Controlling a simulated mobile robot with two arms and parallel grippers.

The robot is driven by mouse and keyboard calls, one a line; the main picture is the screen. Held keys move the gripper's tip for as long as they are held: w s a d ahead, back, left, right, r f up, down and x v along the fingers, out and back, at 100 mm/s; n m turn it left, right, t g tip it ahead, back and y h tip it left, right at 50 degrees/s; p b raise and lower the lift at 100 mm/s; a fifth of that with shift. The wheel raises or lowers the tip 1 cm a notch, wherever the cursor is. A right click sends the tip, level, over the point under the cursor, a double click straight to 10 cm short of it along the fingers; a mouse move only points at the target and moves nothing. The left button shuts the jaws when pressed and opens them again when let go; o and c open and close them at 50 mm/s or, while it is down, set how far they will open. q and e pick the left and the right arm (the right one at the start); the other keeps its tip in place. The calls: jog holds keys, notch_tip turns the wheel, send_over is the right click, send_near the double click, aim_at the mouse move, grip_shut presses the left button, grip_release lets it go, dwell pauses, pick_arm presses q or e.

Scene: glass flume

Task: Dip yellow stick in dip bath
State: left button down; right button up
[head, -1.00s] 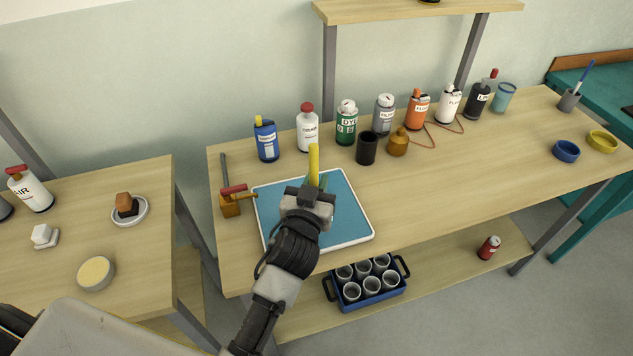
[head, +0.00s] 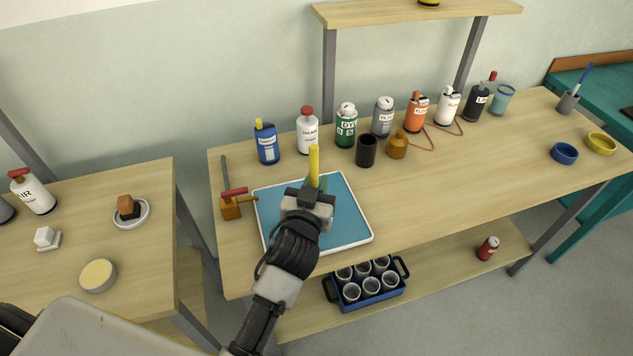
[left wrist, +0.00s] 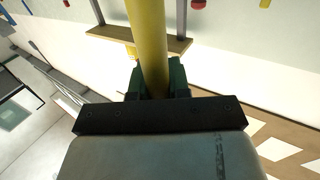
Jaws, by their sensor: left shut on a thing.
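The yellow stick (head: 314,165) stands roughly upright in my left gripper (head: 312,188), above the blue mat with a white rim (head: 345,225). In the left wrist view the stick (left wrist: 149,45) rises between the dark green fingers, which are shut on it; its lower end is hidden. No vessel is clearly marked as the dip bath. An open black cup (head: 366,151) stands behind and to the right of the gripper; I cannot tell whether it is the bath. My right gripper is not in view.
Several bottles line the back, including a blue one (head: 266,142) and a green dye bottle (head: 346,126). An amber jar (head: 397,145) stands beside the black cup. The bench's right middle is clear.

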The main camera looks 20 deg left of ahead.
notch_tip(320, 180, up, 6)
jog(key=p, duration=0.4)
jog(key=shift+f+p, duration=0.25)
jog(key=shift+p, duration=0.15)
